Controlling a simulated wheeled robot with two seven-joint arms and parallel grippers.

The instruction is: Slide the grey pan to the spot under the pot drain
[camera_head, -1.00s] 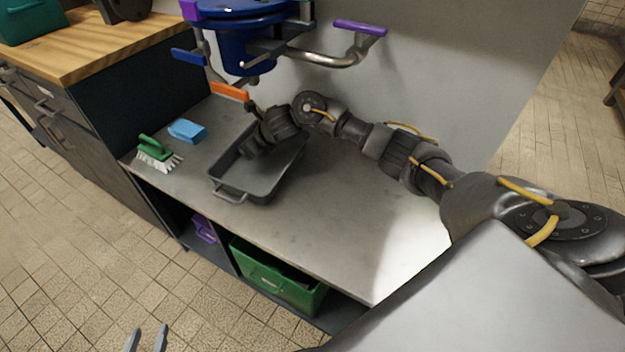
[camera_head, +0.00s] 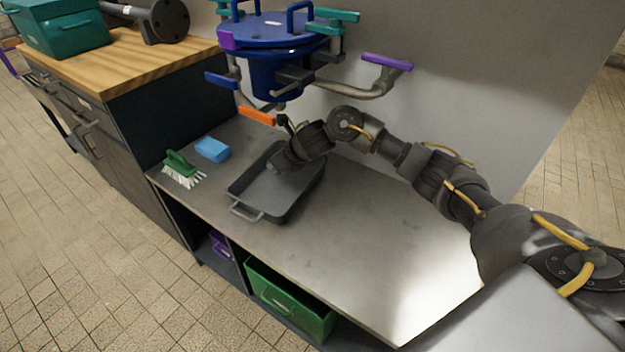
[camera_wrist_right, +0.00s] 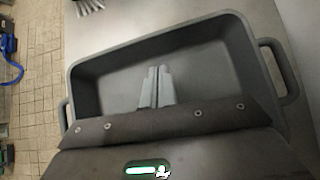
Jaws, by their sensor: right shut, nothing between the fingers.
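The grey pan (camera_head: 262,198) is a rectangular tray with end handles, lying flat on the metal bench. The blue pot (camera_head: 275,78) hangs above and behind it, with a lid and pipes with coloured handles. An orange handle (camera_head: 257,115) is low in front of the pot, close above the pan's far side. I cannot make out the drain opening. My right gripper (camera_head: 277,168) reaches down into the pan from the far right. In the right wrist view its fingers (camera_wrist_right: 155,86) are shut with nothing between them, over the pan's inside (camera_wrist_right: 105,75). Contact with the pan is unclear.
A green brush (camera_head: 182,168) and a blue sponge (camera_head: 212,149) lie on the bench left of the pan. The metal bench (camera_head: 375,225) is clear to the right. A wood-topped cabinet (camera_head: 150,62) stands at left. A green bin (camera_head: 290,300) is underneath.

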